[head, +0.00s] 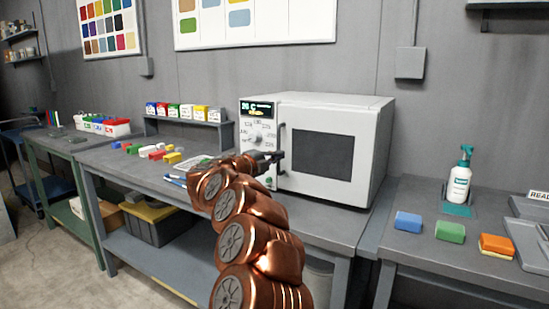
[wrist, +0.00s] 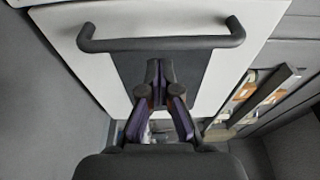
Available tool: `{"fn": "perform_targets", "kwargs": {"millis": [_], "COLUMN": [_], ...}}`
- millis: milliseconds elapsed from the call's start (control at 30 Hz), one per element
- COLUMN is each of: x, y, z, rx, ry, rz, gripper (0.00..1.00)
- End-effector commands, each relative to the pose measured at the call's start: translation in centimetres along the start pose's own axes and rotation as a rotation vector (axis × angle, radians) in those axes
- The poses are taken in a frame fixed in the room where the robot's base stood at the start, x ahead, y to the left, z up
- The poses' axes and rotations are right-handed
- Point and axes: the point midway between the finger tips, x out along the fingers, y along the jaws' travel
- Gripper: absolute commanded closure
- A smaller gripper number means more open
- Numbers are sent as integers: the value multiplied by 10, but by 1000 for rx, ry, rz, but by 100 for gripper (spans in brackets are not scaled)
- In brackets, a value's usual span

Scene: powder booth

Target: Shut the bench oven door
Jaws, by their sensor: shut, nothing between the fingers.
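The white bench oven (head: 384,140) stands on the grey workbench. Its door (head: 312,188) has a dark window (head: 322,155) and a dark upright handle (head: 282,150) on its left edge. The door looks flush or nearly flush with the oven front; I cannot tell whether a small gap is left. My gripper (head: 278,156) is at the handle side of the door. In the wrist view the handle (wrist: 160,43) crosses the top of the picture. My gripper (wrist: 160,68) is shut and empty, its tips close to the door face beside the handle; contact cannot be told.
A small rack of boxes (head: 187,125) and coloured blocks (head: 157,152) lie left of the oven. On the right bench are a spray bottle (head: 459,180) and several sponges (head: 450,231).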

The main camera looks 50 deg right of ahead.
Motion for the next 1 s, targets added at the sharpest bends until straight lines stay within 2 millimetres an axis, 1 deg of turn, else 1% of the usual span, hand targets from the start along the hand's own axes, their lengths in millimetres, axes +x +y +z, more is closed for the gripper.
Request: {"fn": "perform_targets", "kwargs": {"millis": [33,267,300,500,700,800,1000], "x": [-6,-26,-36,-77,-108,-117,-125], "y": [3,2,0,0,0,0,0], "z": [0,-13,-11,-11,-13,-14,-15], "rx": [1,0,-1,-1,0,-1,-1], "ry": [-6,-10,-13,-18,-15,-12,-9], "rz": [1,0,0,1,1,1,0], "gripper": [100,100,100,100,100,100,100]}}
